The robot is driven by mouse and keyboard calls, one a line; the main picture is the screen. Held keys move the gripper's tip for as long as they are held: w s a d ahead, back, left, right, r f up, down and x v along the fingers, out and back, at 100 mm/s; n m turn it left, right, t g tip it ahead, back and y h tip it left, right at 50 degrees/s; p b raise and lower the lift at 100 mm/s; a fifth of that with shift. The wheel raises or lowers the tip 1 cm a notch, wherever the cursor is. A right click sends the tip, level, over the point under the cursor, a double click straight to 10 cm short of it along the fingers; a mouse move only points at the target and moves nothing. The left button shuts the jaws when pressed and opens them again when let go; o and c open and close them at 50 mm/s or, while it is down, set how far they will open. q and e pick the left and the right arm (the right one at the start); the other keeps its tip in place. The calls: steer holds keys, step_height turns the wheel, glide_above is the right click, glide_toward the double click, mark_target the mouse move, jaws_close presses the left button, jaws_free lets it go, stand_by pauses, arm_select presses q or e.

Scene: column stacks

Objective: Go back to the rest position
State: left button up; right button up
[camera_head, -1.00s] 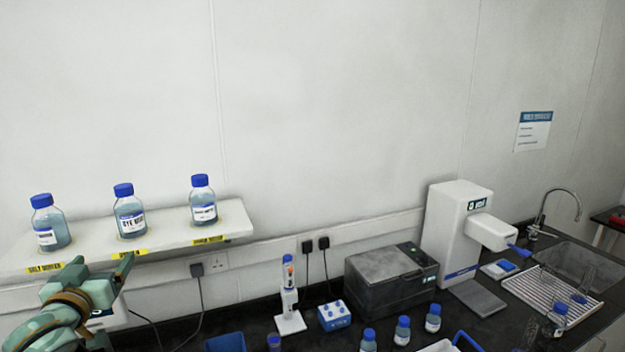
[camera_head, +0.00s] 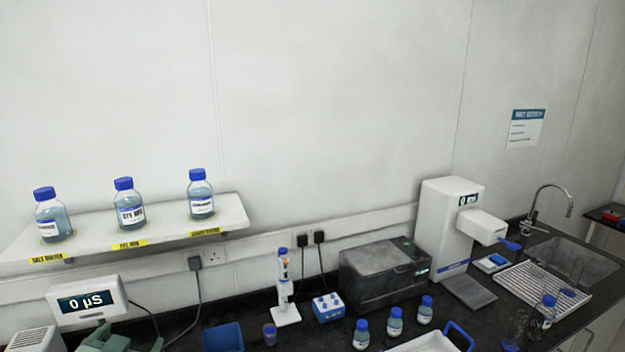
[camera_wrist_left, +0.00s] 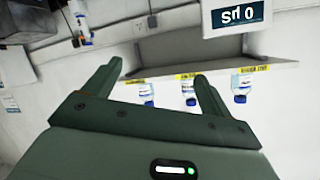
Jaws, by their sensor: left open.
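My left gripper (camera_head: 122,342) shows at the bottom edge of the head view, low in front of the white meter that reads 0 µS. In the left wrist view the left gripper (camera_wrist_left: 158,82) is open, its two green fingers apart with nothing between them. Beyond the fingers, that view shows the shelf (camera_wrist_left: 185,50) and its bottles upside down. The rest of my left arm is out of the head view. My right gripper is not in view.
Three blue-capped bottles (camera_head: 53,218), (camera_head: 130,206), (camera_head: 200,197) stand on the wall shelf (camera_head: 165,222) above yellow labels. The meter (camera_head: 88,303), a blue bin (camera_head: 223,338), a pipette stand (camera_head: 286,312), a dark box (camera_head: 385,275) and several bottles occupy the bench.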

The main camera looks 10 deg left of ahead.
arm_select(q)
steer(key=s+d+f+m+g, duration=0.3)
steer(key=s+d+f, duration=0.15)
steer(key=s, duration=0.35)
steer(key=s+d+f+m+g, duration=0.3)
steer(key=s+d+f, duration=0.15)
steer(key=s, duration=0.45)
steer(key=s+d+f+g+h+b, duration=0.25)
steer(key=f+b, duration=0.45)
steer(key=f, duration=1.2)
steer(key=s+d+f+g+h+b, duration=0.1)
steer(key=d+f+b, duration=0.35)
steer(key=f, duration=1.45)
steer(key=s+f+n+g+b, duration=0.1)
steer(key=s+f+b, duration=0.3)
steer(key=f, duration=0.6)
steer(key=s+a+f+n+b, duration=0.1)
steer(key=s+f+b, duration=0.4)
steer(key=s+f, duration=0.4)
steer(key=s+f+g+h+b, duration=0.1)
steer(key=s+f+b, duration=0.4)
steer(key=f, duration=0.5)
steer(key=shift+s+a+f+n+g, duration=0.2)
steer(key=shift+s+f+n+g, duration=0.15)
steer(key=shift+s, duration=0.3)
